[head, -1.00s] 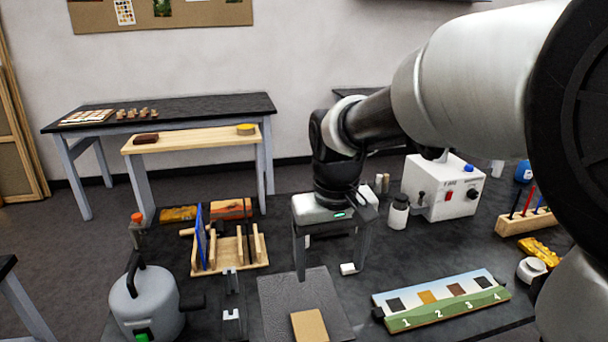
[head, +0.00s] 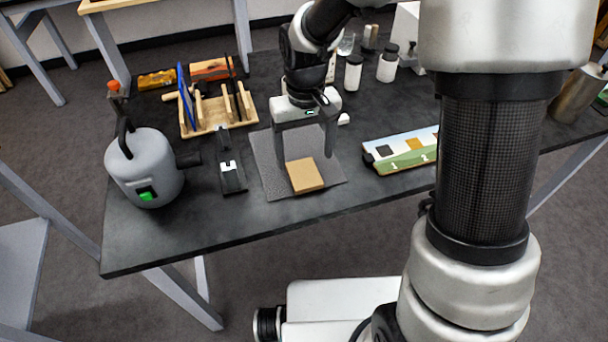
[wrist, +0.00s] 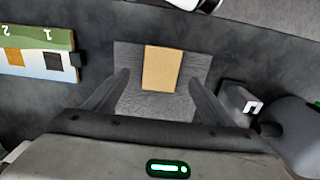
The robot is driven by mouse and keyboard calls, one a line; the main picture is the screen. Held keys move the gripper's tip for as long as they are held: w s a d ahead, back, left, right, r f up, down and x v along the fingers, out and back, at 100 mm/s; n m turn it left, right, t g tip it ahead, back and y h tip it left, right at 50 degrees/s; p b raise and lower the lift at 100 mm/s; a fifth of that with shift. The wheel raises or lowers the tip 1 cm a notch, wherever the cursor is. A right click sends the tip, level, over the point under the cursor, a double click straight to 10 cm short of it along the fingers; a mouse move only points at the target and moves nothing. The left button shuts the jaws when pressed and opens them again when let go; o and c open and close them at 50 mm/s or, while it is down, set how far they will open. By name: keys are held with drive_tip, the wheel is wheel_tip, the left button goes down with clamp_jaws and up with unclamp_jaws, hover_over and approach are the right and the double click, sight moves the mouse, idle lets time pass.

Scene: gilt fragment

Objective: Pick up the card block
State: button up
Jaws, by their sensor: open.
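The card block (head: 305,175) is a flat tan rectangular block. It lies on a grey square mat (head: 268,152) on the dark table, towards the mat's front part. In the wrist view the block (wrist: 161,68) shows between and beyond my two fingers. My gripper (head: 304,166) is open and empty, pointing down over the mat, with its fingers spread. In the head view one finger is just left of the block and the other is behind its right side. In the wrist view my gripper (wrist: 160,75) has nothing between its jaws.
A grey kettle-like vessel (head: 150,170) stands at the left. A small black fixture (head: 232,178) is left of the mat. A numbered colour strip (head: 402,150) lies at the right. A wooden rack (head: 218,117) and bottles (head: 353,73) are behind.

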sight(304, 173)
wheel_tip(304, 173, down, 6)
drive_tip(key=shift+w+a+r+b, duration=0.1)
drive_tip(key=shift+a+r+b, duration=0.05)
drive_tip(key=shift+b, duration=0.25)
drive_tip(key=c, duration=1.2)
drive_tip(key=shift+o, duration=0.2)
drive_tip(key=shift+r, duration=0.1)
